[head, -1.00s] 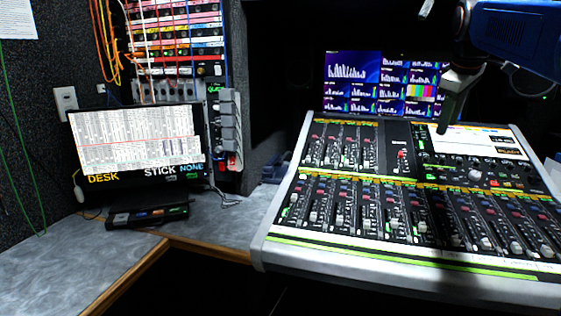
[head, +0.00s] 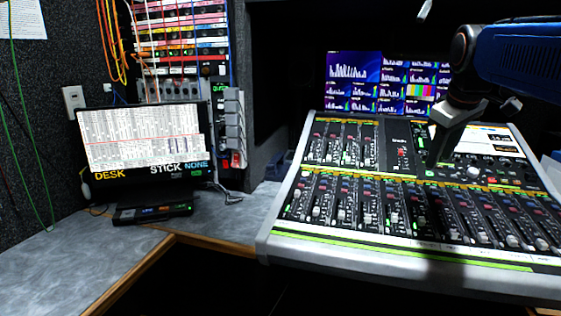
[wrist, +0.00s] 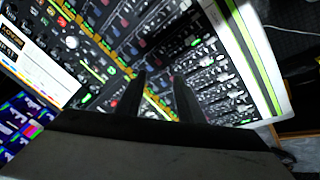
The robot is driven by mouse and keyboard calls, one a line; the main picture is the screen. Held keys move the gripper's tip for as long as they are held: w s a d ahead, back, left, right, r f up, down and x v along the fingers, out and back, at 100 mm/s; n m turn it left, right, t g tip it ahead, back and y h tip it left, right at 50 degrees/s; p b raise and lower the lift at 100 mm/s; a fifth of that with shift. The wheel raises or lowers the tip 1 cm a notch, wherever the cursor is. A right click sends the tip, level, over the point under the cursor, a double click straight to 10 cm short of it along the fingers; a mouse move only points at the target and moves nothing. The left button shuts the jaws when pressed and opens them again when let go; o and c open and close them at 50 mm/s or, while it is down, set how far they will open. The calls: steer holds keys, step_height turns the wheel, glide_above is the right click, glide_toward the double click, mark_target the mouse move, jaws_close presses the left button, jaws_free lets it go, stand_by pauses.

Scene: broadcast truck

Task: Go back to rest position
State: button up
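My gripper (head: 432,166) shows in the head view at the right, pointing down over the mixing console (head: 340,244). In the wrist view my gripper (wrist: 160,85) shows two dark fingers with a gap between them and nothing held. The fingers overlap the console's controls in the picture; I cannot tell the exact height above them. The console's faders and knobs fill much of the wrist view. The fingers hide a part of the console near its lit screen (head: 490,142).
Behind the console stand display screens (head: 353,80). At left, a monitor (head: 140,138) stands above a small black box (head: 152,212) on the grey desk (head: 60,262). A patch rack (head: 180,40) with hanging cables rises behind it. The left desktop has free room.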

steer(key=s+a+f+m, duration=0.1)
steer(key=s+a+f, duration=0.1)
steer(key=s+f, duration=0.2)
steer(key=s+a+f+m, duration=0.1)
steer(key=s+a+f, duration=0.1)
steer(key=s+f, duration=0.3)
steer(key=s+a+f, duration=0.2)
steer(key=s+f, duration=0.2)
steer(key=shift+s+a+f+m+y, duration=0.15)
steer(key=shift+s+a+m+y, duration=0.15)
steer(key=shift+a+m+y, duration=0.1)
steer(key=s+a+f+m, duration=0.2)
steer(key=s+a+f, duration=0.1)
steer(key=s+f, duration=0.7)
step_height(320, 180, down, 4)
steer(key=shift+s+r+y, duration=0.1)
steer(key=shift+s+y, duration=0.2)
steer(key=shift+s, duration=0.1)
